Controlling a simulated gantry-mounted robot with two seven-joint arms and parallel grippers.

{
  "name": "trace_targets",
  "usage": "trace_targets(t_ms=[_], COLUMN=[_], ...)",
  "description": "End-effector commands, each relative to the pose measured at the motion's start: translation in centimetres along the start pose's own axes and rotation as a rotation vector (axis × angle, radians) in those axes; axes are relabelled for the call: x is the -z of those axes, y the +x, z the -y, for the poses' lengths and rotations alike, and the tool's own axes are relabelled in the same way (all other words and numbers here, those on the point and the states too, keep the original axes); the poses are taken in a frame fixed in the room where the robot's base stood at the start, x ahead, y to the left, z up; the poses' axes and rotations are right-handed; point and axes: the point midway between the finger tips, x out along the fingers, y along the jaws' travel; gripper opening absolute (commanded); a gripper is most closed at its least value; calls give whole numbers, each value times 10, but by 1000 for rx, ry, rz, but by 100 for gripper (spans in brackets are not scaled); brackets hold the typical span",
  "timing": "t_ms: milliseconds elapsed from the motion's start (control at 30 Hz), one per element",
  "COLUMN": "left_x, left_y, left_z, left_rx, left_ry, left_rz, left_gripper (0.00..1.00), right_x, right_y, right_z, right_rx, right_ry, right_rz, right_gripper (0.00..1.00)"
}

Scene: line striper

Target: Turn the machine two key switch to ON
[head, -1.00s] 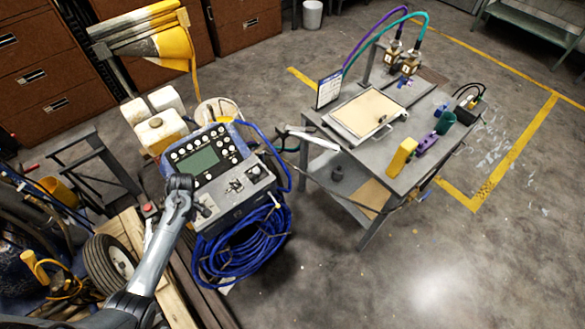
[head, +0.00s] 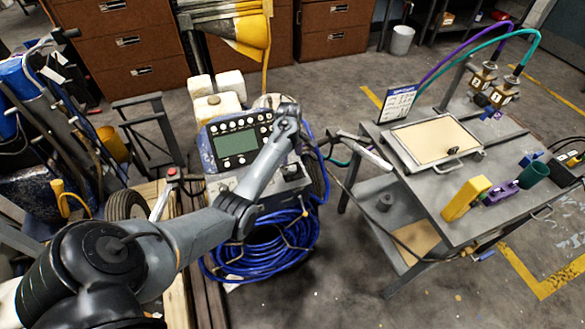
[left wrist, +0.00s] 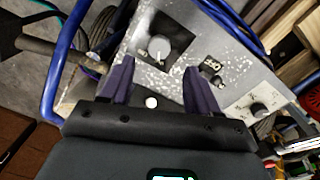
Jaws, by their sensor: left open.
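The striper machine's control box (head: 215,185) stands at the centre left in the head view, with a green screen (head: 235,144) and round buttons above it. My left arm reaches across it from the lower left, and its gripper is largely hidden there behind the wrist. In the left wrist view my left gripper (left wrist: 159,68) is open and empty, with two purple fingers over the speckled grey panel (left wrist: 182,38). A round grey knob (left wrist: 158,49) shows between and beyond the fingertips. A small dark switch with a black label (left wrist: 212,67) lies just right of the right finger; its setting is unclear.
A dial (left wrist: 259,108) sits farther right on the panel. A blue tube frame (left wrist: 58,75) runs at left. Coiled blue hose (head: 262,245) hangs in front of the machine. A grey table (head: 440,215) with a yellow block (head: 465,198) stands right. Open floor lies at lower right.

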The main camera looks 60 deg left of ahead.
Motion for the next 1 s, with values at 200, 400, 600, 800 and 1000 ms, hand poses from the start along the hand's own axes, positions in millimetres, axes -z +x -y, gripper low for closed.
trace_targets(t_ms=[200, 400, 600, 800, 1000], left_x=[-1, 0, 0, 0, 0], left_y=[38, 60, 68, 68, 68], left_z=[0, 0, 0, 0, 0], left_rx=[2, 1, 0, 0, 0], left_ry=[0, 2, 2, 2, 2], left_rz=[1, 0, -1, -1, 0], left_gripper=[61, 61, 61, 61, 41], right_x=[-4, -6, -6, -6, -5], right_y=[10, 15, 17, 17, 17], right_z=[-1, -2, -2, -1, 0], right_rx=[-5, -9, -8, -5, -2], right_ry=[-6, -10, -9, -5, -1], right_rz=[1, 2, 3, 2, 1], right_gripper=[43, 43, 43, 43, 43])
